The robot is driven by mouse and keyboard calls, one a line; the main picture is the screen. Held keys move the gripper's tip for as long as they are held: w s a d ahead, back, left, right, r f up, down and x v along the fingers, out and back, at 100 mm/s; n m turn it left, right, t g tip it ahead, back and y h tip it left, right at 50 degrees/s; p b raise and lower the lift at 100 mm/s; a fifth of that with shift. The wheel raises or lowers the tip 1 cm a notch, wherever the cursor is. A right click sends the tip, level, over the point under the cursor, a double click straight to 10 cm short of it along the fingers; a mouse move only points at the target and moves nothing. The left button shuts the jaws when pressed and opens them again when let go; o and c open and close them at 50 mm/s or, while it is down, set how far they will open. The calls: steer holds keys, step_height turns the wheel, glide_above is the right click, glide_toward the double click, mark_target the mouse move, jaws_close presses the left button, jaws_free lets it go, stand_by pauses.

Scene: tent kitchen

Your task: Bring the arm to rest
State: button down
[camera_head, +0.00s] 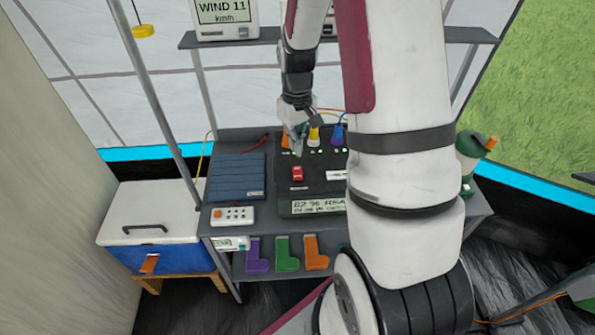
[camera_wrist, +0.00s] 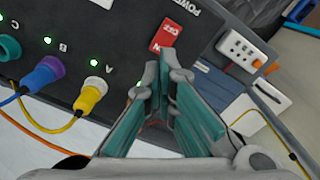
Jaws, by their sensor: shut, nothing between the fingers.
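My gripper (camera_head: 297,148) is shut and empty, with its fingers pointing down over the back part of a black power box (camera_head: 318,178). In the wrist view, the teal finger pads of my gripper (camera_wrist: 163,78) come together at the tips near the red switch (camera_wrist: 167,33) on the box. I cannot tell whether the fingertips touch the box. In the head view, the red switch (camera_head: 297,173) is just below the fingers. My arm hides the box's right part.
A cooler (camera_head: 150,228) is at left, a green bottle (camera_head: 470,150) at right. An upper shelf (camera_head: 465,35) and a tent pole (camera_head: 155,90) are close to the arm.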

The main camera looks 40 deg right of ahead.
stand_by(0.3)
steer(key=s+a+r+t, duration=0.1)
steer(key=s+a+r, duration=0.3)
steer(key=r, duration=0.5)
steer(key=s+a+r+t, duration=0.2)
steer(key=a+r, duration=0.5)
steer(key=r, duration=0.2)
steer(key=s+a+r+t, duration=0.1)
steer(key=s+a+r, duration=0.2)
steer(key=s, duration=0.3)
steer(key=s+a+r+t, duration=0.1)
steer(key=s+a+r, duration=0.3)
steer(key=s, duration=0.2)
steer(key=shift+s+r+n, duration=0.2)
steer(key=shift+r+n, duration=0.1)
steer(key=shift+n, duration=0.1)
